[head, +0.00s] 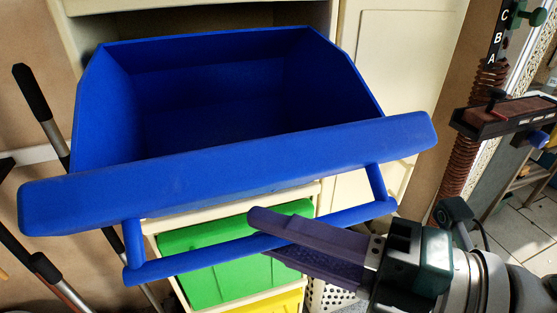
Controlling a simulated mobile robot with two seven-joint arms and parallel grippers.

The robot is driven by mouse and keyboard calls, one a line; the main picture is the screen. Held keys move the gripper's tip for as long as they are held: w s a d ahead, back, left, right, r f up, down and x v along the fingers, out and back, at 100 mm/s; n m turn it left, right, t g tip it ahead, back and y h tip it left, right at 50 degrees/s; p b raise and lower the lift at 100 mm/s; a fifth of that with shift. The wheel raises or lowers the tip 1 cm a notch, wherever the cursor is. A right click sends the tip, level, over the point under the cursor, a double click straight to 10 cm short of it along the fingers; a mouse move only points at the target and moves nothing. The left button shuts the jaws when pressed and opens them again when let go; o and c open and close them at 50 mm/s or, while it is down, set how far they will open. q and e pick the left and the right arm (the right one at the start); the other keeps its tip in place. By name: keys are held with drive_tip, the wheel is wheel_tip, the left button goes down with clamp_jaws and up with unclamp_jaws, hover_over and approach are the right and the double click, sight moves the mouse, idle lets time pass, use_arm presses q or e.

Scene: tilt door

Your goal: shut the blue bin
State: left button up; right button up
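The blue bin (230,160) is tilted out of a pale cabinet, with its open top facing up and its hollow inside visible and empty. Its wide front lip (230,170) runs across the picture, higher at the right end. A blue bar handle (190,262) hangs below the lip on two short posts. My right gripper (262,234) reaches in from the lower right, its purple fingers at the middle of the handle. The fingertips are apart and the bar passes between or just behind them; I cannot tell whether they press on it. My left gripper is not in view.
A green bin front (235,262) and a yellow one (275,303) sit below the blue bin. A white perforated basket (330,296) is beside them. Long-handled tools (42,105) lean at the left. A red-brown fixture (508,113) stands at the right.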

clamp_jaws()
idle(1.0)
